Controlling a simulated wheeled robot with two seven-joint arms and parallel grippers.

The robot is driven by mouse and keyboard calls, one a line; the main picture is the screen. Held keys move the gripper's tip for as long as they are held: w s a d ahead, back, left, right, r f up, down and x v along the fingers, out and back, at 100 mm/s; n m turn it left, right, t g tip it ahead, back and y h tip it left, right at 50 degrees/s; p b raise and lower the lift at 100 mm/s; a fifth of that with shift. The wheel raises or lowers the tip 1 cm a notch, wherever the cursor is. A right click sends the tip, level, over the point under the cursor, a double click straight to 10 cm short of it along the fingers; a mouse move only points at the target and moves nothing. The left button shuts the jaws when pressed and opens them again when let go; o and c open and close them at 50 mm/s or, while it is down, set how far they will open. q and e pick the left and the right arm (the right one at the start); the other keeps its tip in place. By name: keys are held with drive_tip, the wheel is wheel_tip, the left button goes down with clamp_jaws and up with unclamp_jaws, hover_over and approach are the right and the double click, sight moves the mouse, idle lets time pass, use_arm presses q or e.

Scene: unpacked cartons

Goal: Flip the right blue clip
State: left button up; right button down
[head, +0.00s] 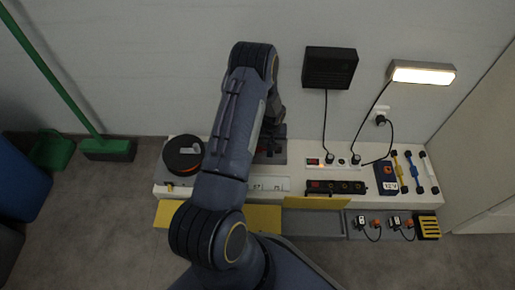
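No part that is clearly a blue clip can be made out at this size. At the right end of the white bench (441,198) stand a bar with a yellow middle (403,173), a blue bar (414,172) and a white bar (428,172), all with dark ends. A blue box marked 12V (386,178) is just left of them. One of my arms crosses the middle of the view and bends down at the wall; its gripper fingers are hidden behind it. No second gripper shows.
A black round reel (183,154) sits at the bench's left end. A black wall box (330,68) and a lit lamp (422,73) have hanging cords. Power strips (337,187) lie mid-bench. A yellow flap (317,203) is at the front. A green broom (108,149) leans left.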

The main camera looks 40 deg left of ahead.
use_arm(q)
drive_tip(key=shift+s+d+f+b, duration=0.25)
drive_tip(key=shift+s+f+b, duration=0.1)
drive_tip(key=shift+f, duration=0.2)
drive_tip(key=shift+s+d+f+b, duration=0.25)
drive_tip(key=shift+s+f+b, duration=0.05)
drive_tip(key=shift+f, duration=0.25)
drive_tip(key=o, duration=0.7)
drive_tip(key=shift+f, duration=0.1)
drive_tip(key=shift+c, duration=0.2)
drive_tip(key=shift+w, duration=0.1)
drive_tip(key=shift+w+a+r+p, duration=0.1)
drive_tip(key=shift+r+p, duration=0.4)
drive_tip(key=shift+r, duration=0.3)
drive_tip(key=shift+r+p, duration=1.7)
drive_tip(key=shift+r, duration=1.2)
